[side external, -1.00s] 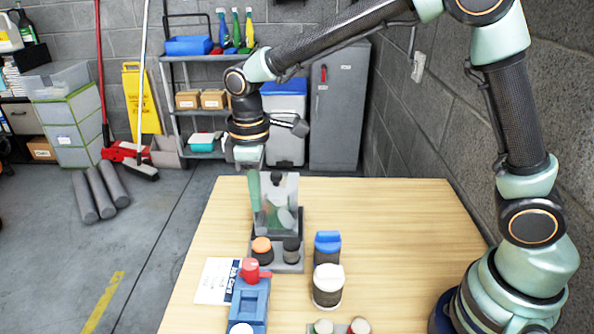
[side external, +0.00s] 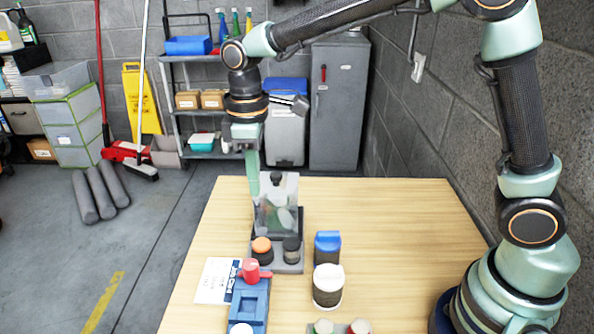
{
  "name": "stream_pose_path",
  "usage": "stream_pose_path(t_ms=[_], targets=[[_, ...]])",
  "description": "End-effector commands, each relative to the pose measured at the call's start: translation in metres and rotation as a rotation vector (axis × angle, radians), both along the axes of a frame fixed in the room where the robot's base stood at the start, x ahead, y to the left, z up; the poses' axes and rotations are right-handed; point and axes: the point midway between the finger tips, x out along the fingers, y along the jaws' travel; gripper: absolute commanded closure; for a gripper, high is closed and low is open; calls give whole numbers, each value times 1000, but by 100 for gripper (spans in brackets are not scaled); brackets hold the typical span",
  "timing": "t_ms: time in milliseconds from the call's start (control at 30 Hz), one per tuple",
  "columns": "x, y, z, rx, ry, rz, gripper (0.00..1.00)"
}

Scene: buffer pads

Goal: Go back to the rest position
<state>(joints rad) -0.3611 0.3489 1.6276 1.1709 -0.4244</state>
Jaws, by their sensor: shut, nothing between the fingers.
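My gripper (side external: 252,172) points down at the far left part of the wooden table (side external: 390,235). It is shut and holds nothing. It hangs next to the upper left side of a clear upright holder (side external: 283,190) on a dark base. Whether its fingertips touch the holder cannot be told from this view.
A grey block holds an orange-capped jar (side external: 262,245) and a dark-capped jar (side external: 291,244). A blue-lidded container (side external: 327,245) and a white-lidded jar (side external: 327,285) stand to the right. A blue fixture (side external: 248,300) with a red knob (side external: 251,270) lies in front, beside a printed card (side external: 216,281). The table's right side is clear.

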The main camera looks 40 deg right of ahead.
Motion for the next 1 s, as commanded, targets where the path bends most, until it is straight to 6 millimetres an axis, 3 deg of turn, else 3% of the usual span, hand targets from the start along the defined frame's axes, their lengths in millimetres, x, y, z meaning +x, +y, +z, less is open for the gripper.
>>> stream_pose_path(t_ms=[233, 367, 700, 1000], targets=[[0, -1, 1, 1, -3, -4, 100], [-4, -13, 13, 12, -33, -51, 100], [-48, -83, 61, 82, -214, -352, 100], [-98, -133, 71, 151, -379, -622, 100]])
